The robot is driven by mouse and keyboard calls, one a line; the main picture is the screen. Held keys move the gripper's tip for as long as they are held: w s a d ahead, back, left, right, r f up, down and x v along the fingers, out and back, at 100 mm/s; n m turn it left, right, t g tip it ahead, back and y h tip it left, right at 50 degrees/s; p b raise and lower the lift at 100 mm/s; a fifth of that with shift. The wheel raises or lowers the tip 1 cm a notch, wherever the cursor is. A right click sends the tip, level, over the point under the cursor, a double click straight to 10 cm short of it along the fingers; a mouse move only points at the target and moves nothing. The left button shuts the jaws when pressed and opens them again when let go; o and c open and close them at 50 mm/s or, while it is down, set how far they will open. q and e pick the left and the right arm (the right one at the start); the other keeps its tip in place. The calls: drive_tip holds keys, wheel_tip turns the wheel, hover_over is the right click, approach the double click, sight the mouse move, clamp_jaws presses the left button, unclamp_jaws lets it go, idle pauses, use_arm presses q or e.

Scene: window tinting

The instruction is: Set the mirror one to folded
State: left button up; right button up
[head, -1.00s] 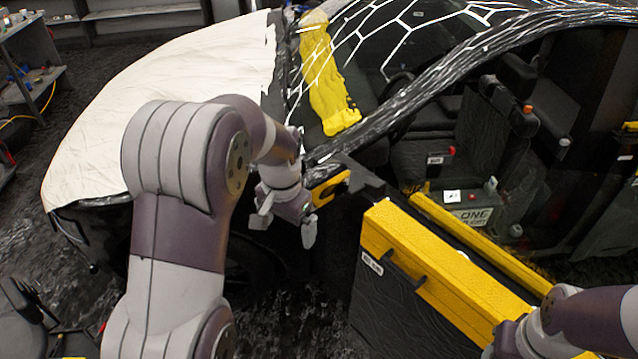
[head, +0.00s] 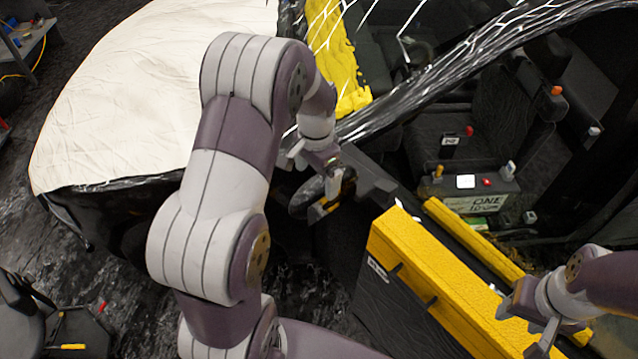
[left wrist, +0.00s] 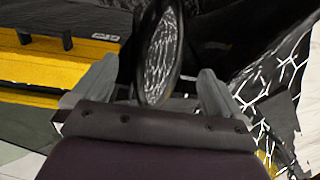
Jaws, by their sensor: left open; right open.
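The mirror (head: 304,198), a dark oval door mirror with a yellow patch near its lower edge, stands out from the car beside the front of the open door. In the left wrist view its glass (left wrist: 160,60) faces my camera, upright between the fingers and reflecting pale lines. My left gripper (head: 325,178) is open, with one finger on each side of the mirror in the wrist view; I cannot tell if either touches it. The arm hides part of the mirror in the head view. My right gripper (head: 528,325) is open and empty by the door's yellow top.
The open door has a yellow top edge (head: 440,280) and dark handles. A pale cover (head: 150,100) lies over the hood. A yellow cloth (head: 335,60) lies by the windshield. A box marked ONE (head: 475,195) sits inside the car.

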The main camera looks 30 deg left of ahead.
use_arm(q)
drive_tip(key=f, duration=0.2)
drive_tip(key=f+p, duration=0.1)
drive_tip(key=f, duration=0.1)
drive_tip(key=w+f, duration=0.1)
drive_tip(key=f, duration=0.2)
drive_tip(key=shift+p, duration=0.3)
drive_tip(key=shift+s+r, duration=0.1)
drive_tip(key=shift+s, duration=0.2)
drive_tip(key=shift+d, duration=0.1)
drive_tip(key=shift+c, duration=0.7)
drive_tip(key=c, duration=1.3)
